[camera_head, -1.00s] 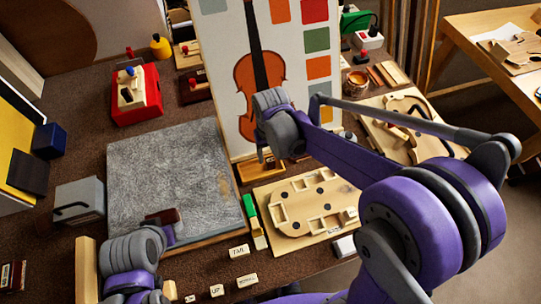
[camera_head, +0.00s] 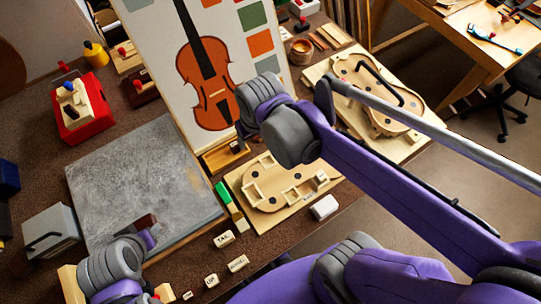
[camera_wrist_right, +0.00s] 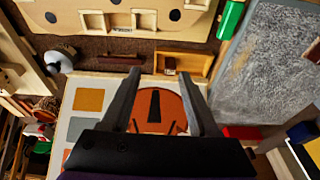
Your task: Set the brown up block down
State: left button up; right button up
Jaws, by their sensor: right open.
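A small dark brown block (camera_head: 236,147) stands in the right part of a shallow wooden tray (camera_head: 212,163) below the violin picture. In the head view the right fingertips (camera_head: 240,130) are mostly hidden.
The violin picture board (camera_head: 140,40) stands close behind the tray. A wooden jig board (camera_head: 265,200) lies in front, with a green block (camera_head: 222,192) at its left. Several labelled tiles, including UP (camera_head: 211,280), lie near the front edge. The grey slab (camera_head: 130,180) is left.

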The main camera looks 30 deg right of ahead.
jog(key=s+d+f+t, duration=0.2)
jog(key=s+f, duration=0.1)
jog(key=s, duration=0.4)
jog(key=shift+s+f+t, duration=0.15)
jog(key=shift+f+t, duration=0.15)
jog(key=shift+f, duration=0.1)
jog(key=shift+d, duration=0.1)
